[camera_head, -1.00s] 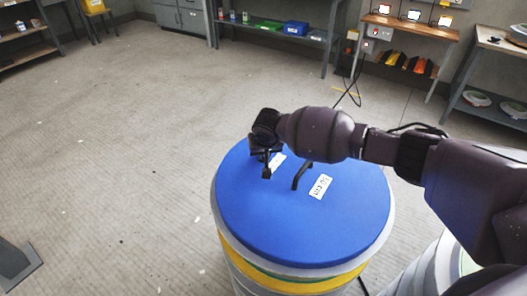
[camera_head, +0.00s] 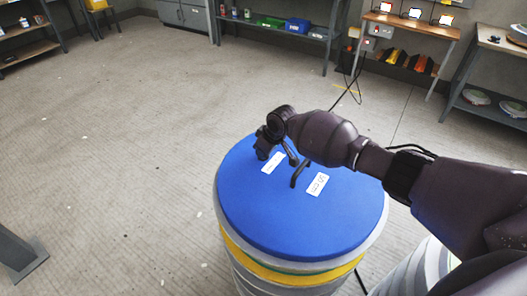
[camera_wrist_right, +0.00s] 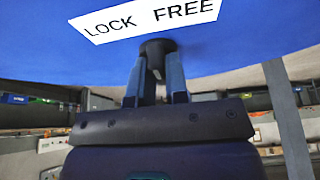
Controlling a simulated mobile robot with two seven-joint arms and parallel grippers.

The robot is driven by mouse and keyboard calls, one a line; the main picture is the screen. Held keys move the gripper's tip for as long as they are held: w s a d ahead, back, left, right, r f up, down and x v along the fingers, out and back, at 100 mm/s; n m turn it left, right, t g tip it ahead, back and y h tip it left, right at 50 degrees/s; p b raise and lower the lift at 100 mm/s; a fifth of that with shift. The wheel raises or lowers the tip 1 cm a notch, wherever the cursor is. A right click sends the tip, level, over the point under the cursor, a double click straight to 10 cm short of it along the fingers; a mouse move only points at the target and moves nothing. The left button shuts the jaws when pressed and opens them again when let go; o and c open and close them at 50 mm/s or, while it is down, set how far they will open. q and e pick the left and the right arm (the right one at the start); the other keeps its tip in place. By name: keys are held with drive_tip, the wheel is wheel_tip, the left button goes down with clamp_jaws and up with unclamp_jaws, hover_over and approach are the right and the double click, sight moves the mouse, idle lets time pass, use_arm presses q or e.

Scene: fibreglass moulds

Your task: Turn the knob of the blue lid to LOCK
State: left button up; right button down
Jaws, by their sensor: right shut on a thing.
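The blue lid (camera_head: 300,225) sits on a round drum and carries two white labels and a dark bar handle (camera_head: 300,174). My right gripper (camera_head: 275,150) is over the far left part of the lid, beside one label (camera_head: 272,162). In the right wrist view, my right gripper (camera_wrist_right: 157,82) has a blue finger on each side of the dark knob (camera_wrist_right: 158,50) and is shut on it. The knob sits just below the white label (camera_wrist_right: 150,18) reading LOCK on the left and FREE on the right. The knob's exact pointing is unclear. My left gripper is out of view.
The drum (camera_head: 290,278) has a yellow band, and a second pale drum (camera_head: 425,270) stands close to its right. Shelves and a bench (camera_head: 408,28) line the far wall.

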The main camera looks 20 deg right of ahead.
drive_tip(key=n, duration=0.1)
drive_tip(key=n+b, duration=0.1)
drive_tip(key=shift+f+n+g+y, duration=0.3)
drive_tip(key=shift+n+g+y, duration=0.1)
drive_tip(key=n+b, duration=0.2)
drive_tip(key=shift+w+d+n+g+y, duration=0.1)
drive_tip(key=shift+n+g+y, duration=0.2)
drive_tip(key=shift+g, duration=0.1)
drive_tip(key=n+g+b, duration=0.1)
drive_tip(key=n, duration=0.1)
drive_tip(key=shift+n+b, duration=0.4)
drive_tip(key=shift+r+n+b, duration=0.2)
drive_tip(key=shift+n+b, duration=0.15)
drive_tip(key=shift+n, duration=0.25)
drive_tip(key=shift+r, duration=0.1)
drive_tip(key=c, duration=1.1)
unclamp_jaws()
